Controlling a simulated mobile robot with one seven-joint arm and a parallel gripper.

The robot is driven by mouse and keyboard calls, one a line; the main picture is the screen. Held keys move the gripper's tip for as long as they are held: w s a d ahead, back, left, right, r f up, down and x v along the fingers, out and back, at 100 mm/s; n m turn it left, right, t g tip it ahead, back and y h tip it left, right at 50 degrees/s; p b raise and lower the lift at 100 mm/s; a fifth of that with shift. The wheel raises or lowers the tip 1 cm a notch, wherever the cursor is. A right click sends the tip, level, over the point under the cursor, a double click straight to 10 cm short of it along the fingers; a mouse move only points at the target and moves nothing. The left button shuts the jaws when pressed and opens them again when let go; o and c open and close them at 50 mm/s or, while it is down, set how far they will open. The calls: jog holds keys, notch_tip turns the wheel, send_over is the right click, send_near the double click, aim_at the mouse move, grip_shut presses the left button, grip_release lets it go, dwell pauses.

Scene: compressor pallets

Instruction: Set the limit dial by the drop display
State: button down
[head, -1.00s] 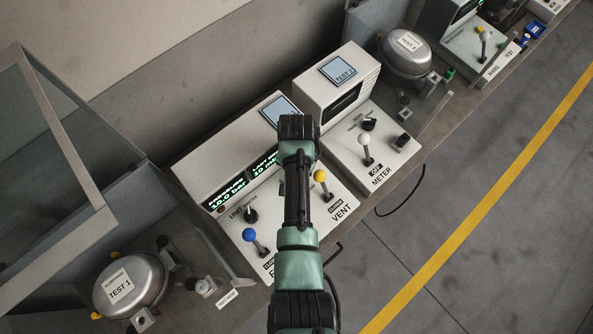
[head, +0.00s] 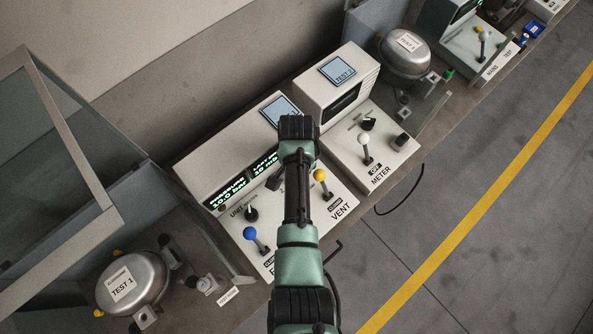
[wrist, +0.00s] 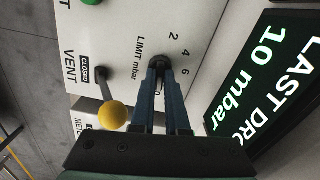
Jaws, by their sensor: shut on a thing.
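In the wrist view my gripper (wrist: 158,88) is shut on the dark limit dial (wrist: 160,62), between its two bluish fingers. The panel around the dial reads LIMIT mbar, with 2, 4 and 6 visible. Other marks are hidden behind the fingers, and I cannot tell where the dial points. The drop display (wrist: 262,65) reads LAST DRO..., 10 mbar, in bright lettering to the right. In the head view the drop display (head: 264,166) is partly covered by my arm, and the dial is hidden.
The yellow VENT lever (wrist: 112,115), labelled CLOSED, stands close to the left of my fingers. In the head view a blue lever (head: 250,234) is left of my arm. The METER box (head: 337,83) with a white lever (head: 363,139) is to the right.

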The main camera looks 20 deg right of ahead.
jog(key=shift+w, duration=0.1)
jog(key=c, duration=0.9)
grip_release()
jog(key=shift+r, duration=0.15)
notch_tip(320, 180, up, 13)
jog(key=shift+f+b, duration=0.1)
jog(key=shift+b, duration=0.55)
